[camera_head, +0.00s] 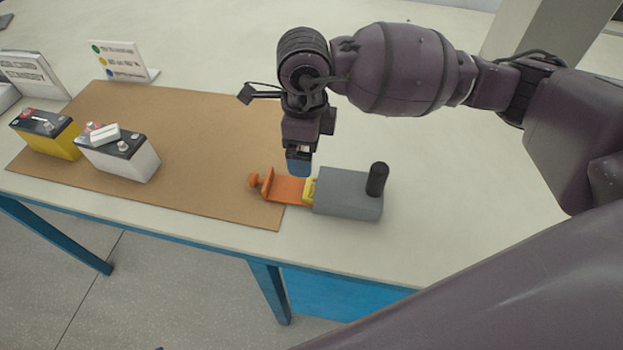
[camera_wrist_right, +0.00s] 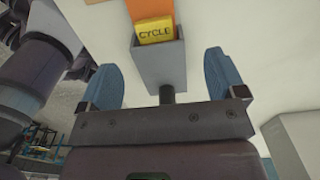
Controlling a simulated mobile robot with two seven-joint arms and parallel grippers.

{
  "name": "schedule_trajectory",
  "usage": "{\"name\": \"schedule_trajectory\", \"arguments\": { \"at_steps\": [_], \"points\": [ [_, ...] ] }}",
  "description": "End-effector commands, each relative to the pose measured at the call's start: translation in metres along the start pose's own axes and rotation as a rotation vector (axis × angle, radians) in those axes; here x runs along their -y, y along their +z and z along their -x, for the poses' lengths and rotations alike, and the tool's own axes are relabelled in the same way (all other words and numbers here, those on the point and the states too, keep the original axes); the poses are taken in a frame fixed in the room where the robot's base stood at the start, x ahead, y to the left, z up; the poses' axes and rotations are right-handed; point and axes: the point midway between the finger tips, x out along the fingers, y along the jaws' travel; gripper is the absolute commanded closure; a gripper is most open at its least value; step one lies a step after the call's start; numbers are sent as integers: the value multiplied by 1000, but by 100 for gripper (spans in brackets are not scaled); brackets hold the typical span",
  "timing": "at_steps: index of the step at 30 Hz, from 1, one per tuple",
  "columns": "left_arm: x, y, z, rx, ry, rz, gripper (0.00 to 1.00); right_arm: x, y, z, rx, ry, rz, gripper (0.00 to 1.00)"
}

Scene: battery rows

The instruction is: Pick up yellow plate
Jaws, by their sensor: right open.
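The yellow plate (camera_head: 309,190) sits at the left end of a grey block (camera_head: 345,193), beside an orange piece (camera_head: 285,188). In the right wrist view the yellow plate (camera_wrist_right: 155,31) reads "CYCLE" and is seated in the open end of the grey block (camera_wrist_right: 161,68). My right gripper (camera_head: 299,165) hangs above the plate and orange piece in the head view. Its blue fingers stand apart in the right wrist view (camera_wrist_right: 163,82), with nothing between them but the grey block beyond. The gripper looks apart from the plate. My left gripper is not in view.
A brown mat (camera_head: 200,135) covers the left part of the table (camera_head: 440,200). A yellow battery (camera_head: 50,137) and a white battery (camera_head: 120,158) stand on it, with a small white piece on top of the white one. A sign (camera_head: 122,62) stands behind. The table right of the block is clear.

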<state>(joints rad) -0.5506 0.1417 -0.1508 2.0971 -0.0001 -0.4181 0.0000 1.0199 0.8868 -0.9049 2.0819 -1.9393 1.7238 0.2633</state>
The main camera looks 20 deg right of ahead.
Motion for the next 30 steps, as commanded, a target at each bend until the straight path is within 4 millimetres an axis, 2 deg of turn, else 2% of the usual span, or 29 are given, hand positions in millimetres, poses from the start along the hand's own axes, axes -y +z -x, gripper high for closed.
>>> {"name": "schedule_trajectory", "arguments": {
  "at_steps": [4,9,16,25,30],
  "points": [
    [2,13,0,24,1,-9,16,-1,-1,-24,-4,6,0,11],
    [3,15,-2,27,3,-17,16,-2,0,-46,-2,5,1,11],
    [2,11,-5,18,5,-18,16,-4,-1,-58,-1,5,2,11],
    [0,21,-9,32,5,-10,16,-10,-3,-97,-2,7,0,11],
    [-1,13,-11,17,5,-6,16,-9,-2,-100,1,2,1,11]
  ]
}}
